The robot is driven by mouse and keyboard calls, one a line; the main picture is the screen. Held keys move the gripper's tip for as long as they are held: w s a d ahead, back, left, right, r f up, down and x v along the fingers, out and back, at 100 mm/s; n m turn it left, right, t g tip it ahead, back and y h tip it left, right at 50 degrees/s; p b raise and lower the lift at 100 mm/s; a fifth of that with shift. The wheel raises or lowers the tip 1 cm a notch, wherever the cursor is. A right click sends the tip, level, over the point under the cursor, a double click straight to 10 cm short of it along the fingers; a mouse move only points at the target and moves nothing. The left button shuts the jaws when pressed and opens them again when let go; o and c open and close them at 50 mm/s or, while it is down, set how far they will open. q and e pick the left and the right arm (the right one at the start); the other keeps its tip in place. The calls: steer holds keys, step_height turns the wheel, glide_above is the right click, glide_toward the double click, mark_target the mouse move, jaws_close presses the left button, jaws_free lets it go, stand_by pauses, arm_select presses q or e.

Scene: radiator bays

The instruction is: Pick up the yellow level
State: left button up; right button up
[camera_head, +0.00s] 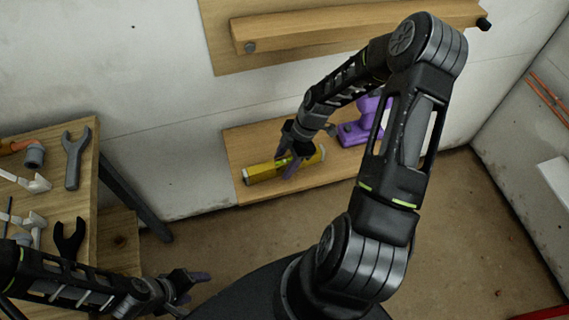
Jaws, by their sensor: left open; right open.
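The yellow level (262,171) lies on a low wooden shelf (238,145) against the wall, with grey ends and a dark label area. My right gripper (287,169) is at the level, with its purple-grey fingers around its middle to right part. The jaws are open. Part of the level is hidden behind the fingers, and I cannot tell whether they touch it. My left gripper (200,290) is open and empty at the lower left, away from the level and above the floor.
A purple tool (355,133) stands on the shelf right of the level, partly behind my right arm. A wooden bench (92,190) at left holds a grey wrench (75,160), a dark wrench (69,240) and white pieces. A wooden beam (290,30) is on the wall above. The floor at right is clear.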

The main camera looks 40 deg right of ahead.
steer(key=shift+c, duration=0.4)
jaws_close()
stand_by(0.4)
